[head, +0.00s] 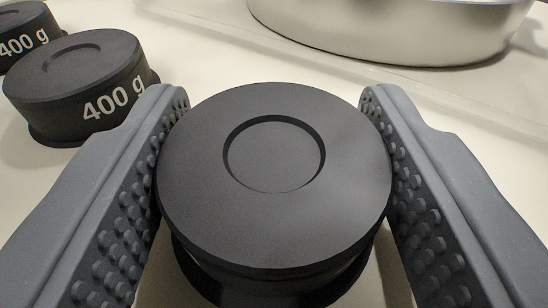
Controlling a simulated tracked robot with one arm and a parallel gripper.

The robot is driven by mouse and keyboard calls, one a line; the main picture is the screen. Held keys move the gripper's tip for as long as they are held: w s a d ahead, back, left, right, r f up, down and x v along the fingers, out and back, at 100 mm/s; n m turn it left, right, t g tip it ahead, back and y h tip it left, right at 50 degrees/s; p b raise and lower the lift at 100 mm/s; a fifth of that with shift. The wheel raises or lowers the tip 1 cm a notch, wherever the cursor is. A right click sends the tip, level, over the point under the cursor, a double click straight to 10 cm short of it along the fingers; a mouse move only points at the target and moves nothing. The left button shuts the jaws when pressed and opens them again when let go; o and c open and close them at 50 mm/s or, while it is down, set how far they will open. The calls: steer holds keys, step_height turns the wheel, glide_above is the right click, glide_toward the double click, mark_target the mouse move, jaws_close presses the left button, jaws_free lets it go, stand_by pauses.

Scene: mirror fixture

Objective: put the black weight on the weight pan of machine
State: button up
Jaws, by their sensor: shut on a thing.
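A black round weight (275,215) with a shallow round recess in its top fills the middle of the head view. My gripper (273,110) has one grey, studded finger on each side of it and is shut on it. The weight looks upright. A black ring or base shows beneath it, and I cannot tell whether it is lifted or resting. No label shows on its visible side. A weight pan cannot be made out for certain; a large pale metal round vessel (390,35) stands at the top right, cut off by the frame.
Two more black weights marked "400 g" stand at the upper left, a nearer one (75,80) close to my left finger and a farther one (22,30) cut off by the frame. The pale surface (230,55) between them and the metal vessel is clear.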

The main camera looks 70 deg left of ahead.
steer(key=shift+f, duration=0.2)
steer(key=o, duration=1.3)
steer(key=shift+f+b, duration=0.1)
steer(key=shift+b, duration=0.55)
